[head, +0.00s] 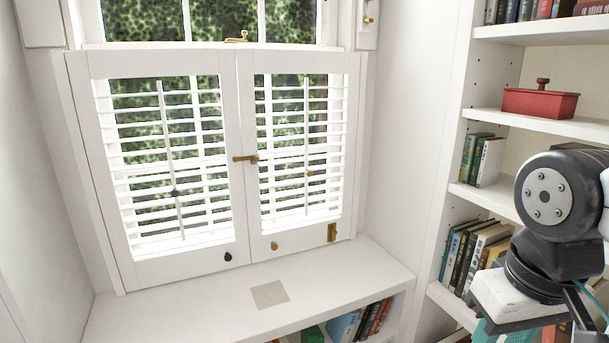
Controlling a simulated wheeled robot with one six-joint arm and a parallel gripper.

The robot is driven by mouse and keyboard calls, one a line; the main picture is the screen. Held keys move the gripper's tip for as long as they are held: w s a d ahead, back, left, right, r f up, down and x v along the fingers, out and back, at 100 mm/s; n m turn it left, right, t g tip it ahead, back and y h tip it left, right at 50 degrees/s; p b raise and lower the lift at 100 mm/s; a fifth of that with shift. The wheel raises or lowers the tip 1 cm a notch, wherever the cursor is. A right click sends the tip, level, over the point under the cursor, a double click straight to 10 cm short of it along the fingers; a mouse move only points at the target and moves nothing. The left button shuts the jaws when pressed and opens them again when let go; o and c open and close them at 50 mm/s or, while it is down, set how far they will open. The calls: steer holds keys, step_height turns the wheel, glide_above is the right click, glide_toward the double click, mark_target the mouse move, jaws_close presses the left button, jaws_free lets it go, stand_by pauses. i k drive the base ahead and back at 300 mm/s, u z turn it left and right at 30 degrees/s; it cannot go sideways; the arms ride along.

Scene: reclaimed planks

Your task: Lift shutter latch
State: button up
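Two white louvred shutter panels, the left shutter (240,170) and the right shutter (250,222), stand closed side by side in the window. A brass latch (245,158) lies about level across the seam between them, near mid-height. It reaches from the left panel's edge onto the right panel. My arm shows at the right edge, in front of the bookshelf and well apart from the latch. My gripper's fingertips are not in view.
A dark knob (228,257), a brass knob (274,246) and a brass fitting (332,232) sit low on the shutters. The white sill (330,275) is clear except for a flat beige square (269,294). A bookshelf (540,129) with books and a red box (540,103) stands right.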

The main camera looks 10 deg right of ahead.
mark_target(256, 158)
steer(key=u, duration=1)
steer(key=k, duration=0.8)
steer(key=z, duration=0.4)
steer(key=i, duration=1)
